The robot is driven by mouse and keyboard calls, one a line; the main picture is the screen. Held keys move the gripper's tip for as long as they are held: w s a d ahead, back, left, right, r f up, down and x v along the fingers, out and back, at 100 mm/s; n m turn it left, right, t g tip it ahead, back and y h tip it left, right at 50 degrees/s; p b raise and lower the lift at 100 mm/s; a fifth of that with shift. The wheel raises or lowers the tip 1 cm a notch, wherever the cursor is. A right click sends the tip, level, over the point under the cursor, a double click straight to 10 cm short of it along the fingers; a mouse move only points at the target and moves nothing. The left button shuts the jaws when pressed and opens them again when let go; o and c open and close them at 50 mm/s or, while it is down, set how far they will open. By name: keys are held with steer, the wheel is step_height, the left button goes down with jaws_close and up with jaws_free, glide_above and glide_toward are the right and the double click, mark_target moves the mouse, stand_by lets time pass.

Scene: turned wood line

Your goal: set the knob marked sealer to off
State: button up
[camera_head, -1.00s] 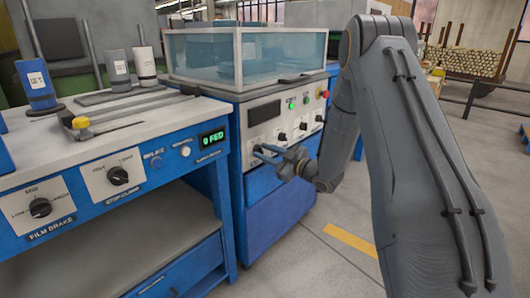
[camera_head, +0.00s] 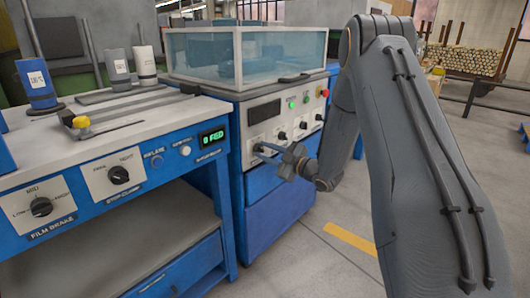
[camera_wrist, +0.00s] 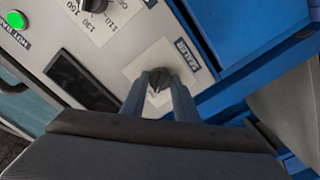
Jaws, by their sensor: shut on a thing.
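The sealer knob (camera_wrist: 158,82) is a dark round knob on a pale plate of the blue machine's front panel. Its "SEALER" label (camera_wrist: 187,55) shows beside it in the wrist view. My gripper (camera_wrist: 160,80) has its two blue-grey fingers on either side of the knob, shut on it. In the head view my gripper (camera_head: 258,150) reaches the panel's lower left corner and hides most of this knob. The marks around the knob are too faint to read.
A dark display (camera_wrist: 80,80) is near the sealer knob. The white-topped bench (camera_head: 120,125) with its own knobs stands at left. Floor at right is open.

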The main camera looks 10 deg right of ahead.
steer(key=o, duration=1.1)
steer(key=shift+c, duration=0.2)
steer(key=p+v, duration=0.1)
steer(key=v, duration=0.6)
steer(key=shift+s+d, duration=0.2)
steer(key=shift+s, duration=0.1)
steer(key=s+a+r+m+g+h, duration=0.35)
steer(key=a+r+m+h, duration=0.2)
steer(key=a+h, duration=0.2)
steer(key=s+a+r+m+g+h, duration=0.1)
steer(key=s+a+m+g, duration=0.2)
steer(key=s, duration=1)
steer(key=s+a+r+m+g+h+p, duration=0.15)
steer(key=s+g, duration=0.25)
steer(key=s, duration=0.9)
steer(key=s+a+r+m+g, duration=0.1)
steer(key=s+a+m+g, duration=0.2)
steer(key=s, duration=1)
steer(key=d+r+m+g+p, duration=0.1)
steer(key=d+r+m+p, duration=0.2)
steer(key=d+r+p, duration=0.7)
step_height(320, 180, up, 2)
steer(key=p, duration=1)
steer(key=shift+r+h, duration=0.15)
steer(key=shift+h, duration=0.15)
